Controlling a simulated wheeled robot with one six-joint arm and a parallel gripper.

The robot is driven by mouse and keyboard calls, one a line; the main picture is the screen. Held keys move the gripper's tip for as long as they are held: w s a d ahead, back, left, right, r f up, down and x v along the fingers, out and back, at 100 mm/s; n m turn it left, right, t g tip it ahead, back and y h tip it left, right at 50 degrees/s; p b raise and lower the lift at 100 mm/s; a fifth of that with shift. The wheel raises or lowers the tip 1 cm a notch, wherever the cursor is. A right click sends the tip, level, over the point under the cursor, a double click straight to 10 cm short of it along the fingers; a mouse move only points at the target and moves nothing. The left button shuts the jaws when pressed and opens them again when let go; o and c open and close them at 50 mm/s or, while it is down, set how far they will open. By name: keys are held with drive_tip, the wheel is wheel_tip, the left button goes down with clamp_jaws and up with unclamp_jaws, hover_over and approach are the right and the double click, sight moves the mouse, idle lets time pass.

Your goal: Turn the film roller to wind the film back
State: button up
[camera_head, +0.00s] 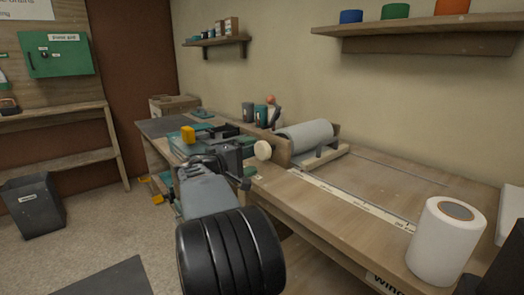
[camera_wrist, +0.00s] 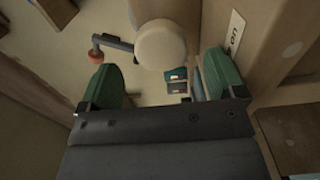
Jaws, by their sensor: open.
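The film roller (camera_head: 305,135) is a grey roll lying in a wooden stand on the bench, in the middle of the head view. A round cream knob (camera_head: 263,150) sticks out at its left end. In the wrist view the cream knob (camera_wrist: 160,44) is just beyond my gripper (camera_wrist: 160,76), roughly between its green fingertips. The fingers are wide apart and nothing is between them; I see no contact with the knob. In the head view my gripper is left of the knob, its fingers mostly hidden.
A white roll (camera_head: 440,245) stands at the bench's right front. Dark cups (camera_head: 248,112) stand behind the roller. A yellow block (camera_head: 188,134) is left.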

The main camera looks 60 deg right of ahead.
drive_tip(key=v, duration=0.6)
drive_tip(key=shift+a+p, duration=0.3)
drive_tip(key=shift+p, duration=0.15)
drive_tip(key=shift+w, duration=0.1)
drive_tip(key=s+a+r+n+t+y+p, duration=0.1)
drive_tip(key=a+r+t+y+p, duration=0.2)
drive_tip(key=a+p, duration=0.7)
drive_tip(key=s+a+r+n+t+y+p, duration=0.1)
drive_tip(key=a+r+t+y+p, duration=0.2)
drive_tip(key=a+r+y+p, duration=0.2)
drive_tip(key=s+a+r+n+t+y+p, duration=0.1)
drive_tip(key=s+a+r+t+y+p, duration=0.1)
drive_tip(key=a+y+p, duration=0.7)
drive_tip(key=a+r+t+p, duration=0.1)
drive_tip(key=a+r+p, duration=0.1)
drive_tip(key=a+p, duration=0.5)
drive_tip(key=shift+a+n+p, duration=0.3)
drive_tip(key=shift+p, duration=0.05)
